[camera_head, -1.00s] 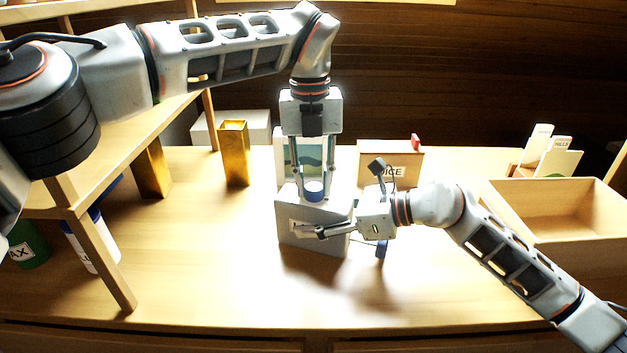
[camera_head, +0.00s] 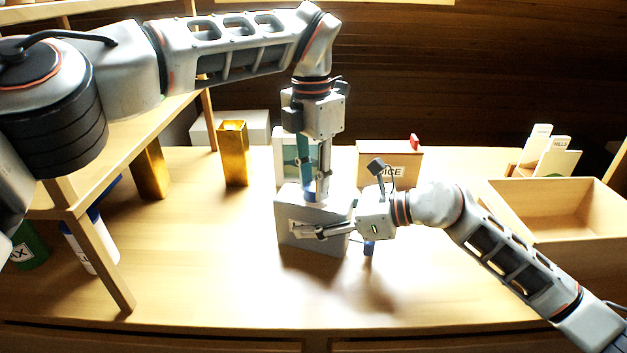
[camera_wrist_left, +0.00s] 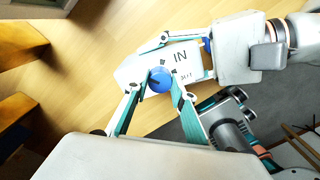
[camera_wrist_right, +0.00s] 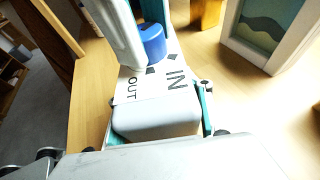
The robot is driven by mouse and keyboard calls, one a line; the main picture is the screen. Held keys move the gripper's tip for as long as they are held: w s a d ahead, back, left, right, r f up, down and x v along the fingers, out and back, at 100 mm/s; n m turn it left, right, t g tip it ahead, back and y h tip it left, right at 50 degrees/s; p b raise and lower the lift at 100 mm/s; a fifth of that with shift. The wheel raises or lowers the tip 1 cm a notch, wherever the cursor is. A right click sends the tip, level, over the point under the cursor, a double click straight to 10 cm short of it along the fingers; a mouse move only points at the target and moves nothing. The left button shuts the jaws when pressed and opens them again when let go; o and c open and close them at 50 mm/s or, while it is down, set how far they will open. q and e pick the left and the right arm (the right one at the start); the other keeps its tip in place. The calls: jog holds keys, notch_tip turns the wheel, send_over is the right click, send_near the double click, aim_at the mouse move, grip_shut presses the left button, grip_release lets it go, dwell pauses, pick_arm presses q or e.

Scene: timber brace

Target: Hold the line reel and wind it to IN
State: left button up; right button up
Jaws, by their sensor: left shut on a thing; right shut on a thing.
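The line reel (camera_head: 296,238) is a pale grey box standing on the table. Its top carries the words IN and OUT, readable in the left wrist view (camera_wrist_left: 180,55). A blue knob (camera_wrist_left: 160,79) rises from its top; my left gripper hides it in the head view. My left gripper (camera_head: 318,196) points down from above, shut on the knob. My right gripper (camera_head: 325,231) comes in from the right and is shut on the reel's body. I cannot tell where the knob points.
Behind stand a gold box (camera_head: 234,153), a picture frame (camera_head: 284,160) and a labelled wooden box (camera_head: 404,153). An open wooden tray (camera_head: 550,236) is at right. A shelf post (camera_head: 105,262), a green can and a white bottle are at left. The front table is clear.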

pick_arm(q)
jog(key=m, duration=0.3)
jog(key=shift+d+m, duration=0.1)
jog(key=shift+m, duration=0.2)
dwell(0.3)
jog(key=o, duration=1.1)
